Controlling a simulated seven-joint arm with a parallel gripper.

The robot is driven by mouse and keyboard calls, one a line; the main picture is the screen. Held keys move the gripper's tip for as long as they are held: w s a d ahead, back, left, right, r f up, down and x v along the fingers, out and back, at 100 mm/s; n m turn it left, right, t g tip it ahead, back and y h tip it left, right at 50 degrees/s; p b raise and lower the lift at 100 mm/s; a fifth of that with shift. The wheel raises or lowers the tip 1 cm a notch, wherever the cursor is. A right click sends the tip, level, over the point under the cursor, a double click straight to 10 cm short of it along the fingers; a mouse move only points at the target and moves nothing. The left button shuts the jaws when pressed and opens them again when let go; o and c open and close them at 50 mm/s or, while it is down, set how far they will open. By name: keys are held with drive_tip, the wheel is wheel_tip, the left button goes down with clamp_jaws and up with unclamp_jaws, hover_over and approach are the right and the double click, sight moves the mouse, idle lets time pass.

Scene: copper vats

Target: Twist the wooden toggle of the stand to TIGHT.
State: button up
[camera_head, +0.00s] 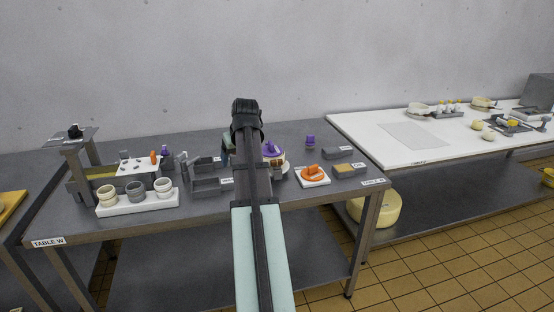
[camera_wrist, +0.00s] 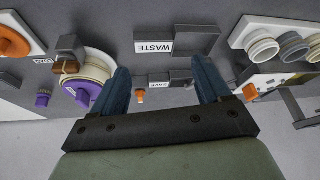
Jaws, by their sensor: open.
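A brown wooden toggle (camera_wrist: 66,66) shows in the wrist view on a small grey block, beside a round pale stand (camera_wrist: 98,66) with a purple part on it. In the head view the stand (camera_head: 281,158) is partly hidden behind my arm, and I cannot make out the toggle there. The toggle's setting is too small to read. My gripper (camera_wrist: 162,86) is open and empty, with its two blue fingers wide apart above the grey table. The toggle lies outside the fingers, to their left in the wrist view. In the head view my arm mostly hides the gripper.
Grey bins (camera_head: 207,186) stand left of my arm. A white tray with several cups (camera_head: 138,203) is farther left. An orange piece (camera_head: 313,173) on a white board and a purple piece (camera_head: 310,141) stand to the right. A white table (camera_head: 360,124) adjoins at the right.

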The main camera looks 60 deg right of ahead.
sight(277, 160)
drive_tip(key=s+d+r+m+g+h, duration=0.1)
drive_tip(key=s+d+r, duration=0.1)
drive_tip(key=s+d, duration=0.35)
drive_tip(key=s+d+r+m, duration=0.2)
drive_tip(key=s+d+r, duration=0.1)
drive_tip(key=d, duration=0.6)
drive_tip(key=x, duration=1.3)
drive_tip(key=shift+s+f, duration=0.2)
drive_tip(key=shift+f, duration=0.25)
drive_tip(key=c, duration=1)
